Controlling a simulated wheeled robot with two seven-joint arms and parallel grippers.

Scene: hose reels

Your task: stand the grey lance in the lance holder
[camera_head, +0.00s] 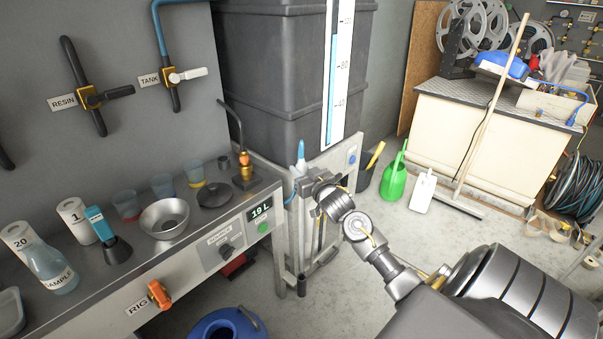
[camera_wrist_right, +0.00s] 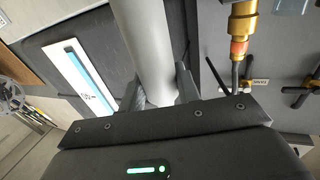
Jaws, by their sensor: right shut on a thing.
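My right gripper (camera_head: 308,182) is in front of the stand under the big dark tank, at the right end of the bench. It is shut on the grey lance (camera_wrist_right: 148,50), a smooth pale cylinder that runs up between the fingers in the right wrist view. In the head view a pale blue-tipped piece (camera_head: 301,150) rises just above the gripper; I cannot tell if it belongs to the lance. A short dark upright tube (camera_head: 302,286) low on the stand looks like the lance holder. My gripper hides part of the space above it. My left gripper is out of view.
The bench (camera_head: 120,285) at left carries a steel bowl (camera_head: 165,218), cups and a sample flask (camera_head: 52,268). A blue bucket (camera_head: 228,325) stands below. A green watering can (camera_head: 394,182) and a broom (camera_head: 490,115) are at right.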

